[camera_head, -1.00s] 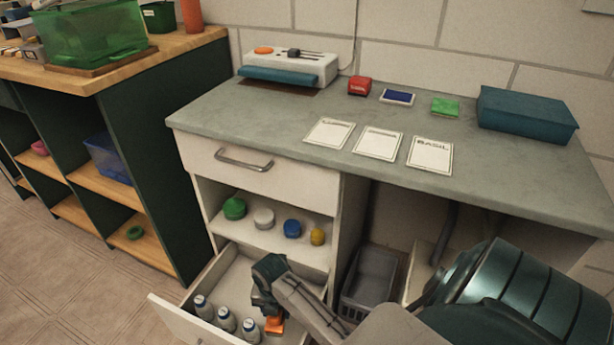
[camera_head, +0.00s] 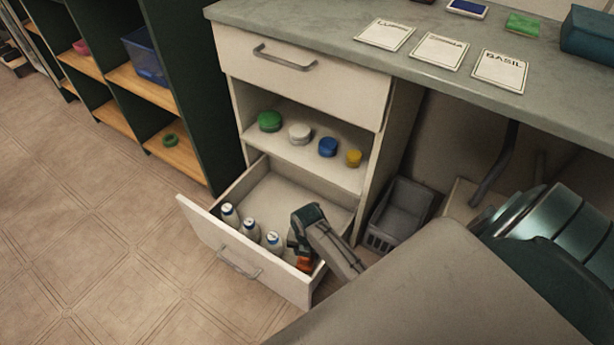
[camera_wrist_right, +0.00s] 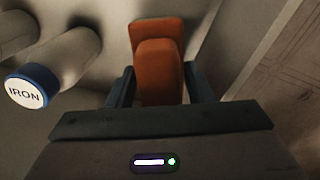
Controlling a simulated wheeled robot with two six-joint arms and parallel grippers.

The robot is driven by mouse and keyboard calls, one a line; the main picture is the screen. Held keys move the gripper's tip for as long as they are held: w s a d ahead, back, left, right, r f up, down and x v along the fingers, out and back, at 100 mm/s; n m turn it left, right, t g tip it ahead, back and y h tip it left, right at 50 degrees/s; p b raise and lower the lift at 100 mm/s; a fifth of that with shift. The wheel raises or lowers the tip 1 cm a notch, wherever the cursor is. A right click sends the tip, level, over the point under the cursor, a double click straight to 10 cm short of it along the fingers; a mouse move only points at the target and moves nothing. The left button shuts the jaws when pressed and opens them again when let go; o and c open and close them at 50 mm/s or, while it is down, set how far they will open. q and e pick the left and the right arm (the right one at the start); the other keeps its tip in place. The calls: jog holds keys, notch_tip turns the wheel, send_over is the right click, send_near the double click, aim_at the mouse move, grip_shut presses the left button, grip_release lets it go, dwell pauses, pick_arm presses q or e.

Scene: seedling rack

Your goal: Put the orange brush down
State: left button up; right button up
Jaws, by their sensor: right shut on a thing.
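The orange brush (camera_head: 304,263) is in the open lower drawer (camera_head: 225,239), at its front right corner. It also shows in the right wrist view (camera_wrist_right: 160,62), between the fingers. My right gripper (camera_head: 298,250) reaches down into the drawer and is shut on the brush. In the wrist view the right gripper (camera_wrist_right: 162,88) has a finger on each side of the brush. I cannot tell whether the brush touches the drawer floor. My left gripper does not show.
Several white bottles (camera_head: 251,231) stand along the drawer front, left of the brush; one blue-capped bottle labelled IRON (camera_wrist_right: 32,86) is close by in the wrist view. The rear drawer floor is bare. A grey basket (camera_head: 401,212) sits right of the cabinet.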

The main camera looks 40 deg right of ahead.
notch_tip(320, 180, down, 3)
jog(key=shift+f+b, duration=0.15)
jog(key=shift+b, duration=0.5)
jog(key=shift+f, duration=0.25)
jog(key=shift+r, duration=0.1)
jog(key=o, duration=1.1)
